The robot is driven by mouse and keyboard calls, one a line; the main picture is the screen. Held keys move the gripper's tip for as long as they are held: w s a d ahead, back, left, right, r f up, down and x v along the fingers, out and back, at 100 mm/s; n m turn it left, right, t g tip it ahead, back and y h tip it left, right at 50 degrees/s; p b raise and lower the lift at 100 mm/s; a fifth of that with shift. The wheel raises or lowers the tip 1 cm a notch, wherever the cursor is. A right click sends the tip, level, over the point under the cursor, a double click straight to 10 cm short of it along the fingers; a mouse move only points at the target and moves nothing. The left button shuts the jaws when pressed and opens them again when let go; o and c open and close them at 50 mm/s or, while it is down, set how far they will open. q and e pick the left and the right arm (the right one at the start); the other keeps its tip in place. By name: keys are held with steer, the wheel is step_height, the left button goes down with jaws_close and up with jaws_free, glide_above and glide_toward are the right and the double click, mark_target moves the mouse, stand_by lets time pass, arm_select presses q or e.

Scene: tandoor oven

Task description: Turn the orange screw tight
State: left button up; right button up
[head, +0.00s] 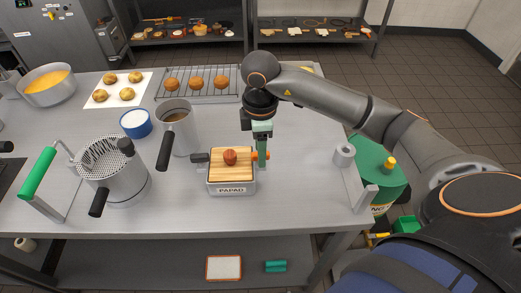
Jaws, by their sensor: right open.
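The orange screw (267,156) sticks out from the right side of a small press labelled "PAPAD" (232,190). The press has a wooden top with a reddish-brown ball (230,157) on it and a dark knob (200,158) on its left side. My right gripper (262,154) points down at the screw from above, its green fingers open. A finger covers part of the screw, and I cannot tell whether it touches. My left gripper is not in view.
A steel jug (177,120), a perforated pot (118,180) and a blue-rimmed bowl (136,124) stand left of the press. A wire rack (212,95) with brown balls lies behind. A grey bracket (348,175) stands at right. The tabletop before the press is clear.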

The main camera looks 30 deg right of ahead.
step_height(320, 180, up, 7)
steer(key=shift+f, duration=0.1)
stand_by(0.7)
